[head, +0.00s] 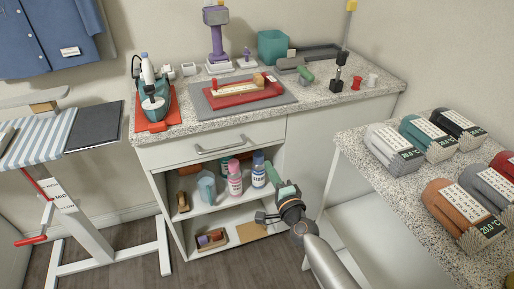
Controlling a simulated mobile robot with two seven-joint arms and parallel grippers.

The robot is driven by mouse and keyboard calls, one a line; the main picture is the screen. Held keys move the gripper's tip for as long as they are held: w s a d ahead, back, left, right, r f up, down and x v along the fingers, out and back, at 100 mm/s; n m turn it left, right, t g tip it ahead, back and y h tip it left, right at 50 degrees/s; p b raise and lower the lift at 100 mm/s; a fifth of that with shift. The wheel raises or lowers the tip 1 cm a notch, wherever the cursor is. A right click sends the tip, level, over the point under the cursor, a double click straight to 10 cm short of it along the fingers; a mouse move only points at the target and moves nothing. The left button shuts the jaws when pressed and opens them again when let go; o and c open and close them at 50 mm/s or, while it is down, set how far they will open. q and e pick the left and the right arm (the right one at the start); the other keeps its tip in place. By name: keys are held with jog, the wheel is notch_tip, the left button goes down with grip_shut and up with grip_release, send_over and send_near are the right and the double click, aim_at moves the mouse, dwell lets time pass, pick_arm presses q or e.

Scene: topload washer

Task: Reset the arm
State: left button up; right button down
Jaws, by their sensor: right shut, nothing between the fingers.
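My right arm comes in from the bottom edge, right of centre. Its dark gripper (263,217) is in front of the open shelves of the low cabinet (217,142). The gripper is shut, with nothing seen held in it. It is small in the picture, and I cannot tell whether it touches the cabinet. A green part (286,189) shows just above the wrist. My left gripper and left arm are not in view.
A teal iron (153,102) stands on the counter. The right table (375,185) carries several folded bundles. A striped ironing board (42,142) stands left. Floor (140,262) before the cabinet is clear.

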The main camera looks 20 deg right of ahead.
pick_arm(q)
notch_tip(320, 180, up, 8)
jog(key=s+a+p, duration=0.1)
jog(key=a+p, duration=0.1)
jog(key=p, duration=0.8)
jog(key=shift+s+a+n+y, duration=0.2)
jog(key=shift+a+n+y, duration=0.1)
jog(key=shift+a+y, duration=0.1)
pick_arm(e)
jog(key=s+a+f+n+g, duration=0.1)
jog(key=s+f+n+g, duration=0.1)
jog(key=s+n, duration=0.4)
jog(key=s+a+f+n+g+y, duration=0.1)
jog(key=s+n, duration=0.6)
jog(key=s, duration=0.7)
jog(key=s+a+f+n+g, duration=0.2)
jog(key=s+f+n+g, duration=0.2)
jog(key=s, duration=0.5)
jog(key=n+g, duration=0.1)
jog(key=n, duration=0.1)
jog(key=shift+s+a+n+g+y, duration=0.2)
jog(key=shift+s+n+g+y, duration=0.1)
jog(key=shift+s+n+y, duration=0.1)
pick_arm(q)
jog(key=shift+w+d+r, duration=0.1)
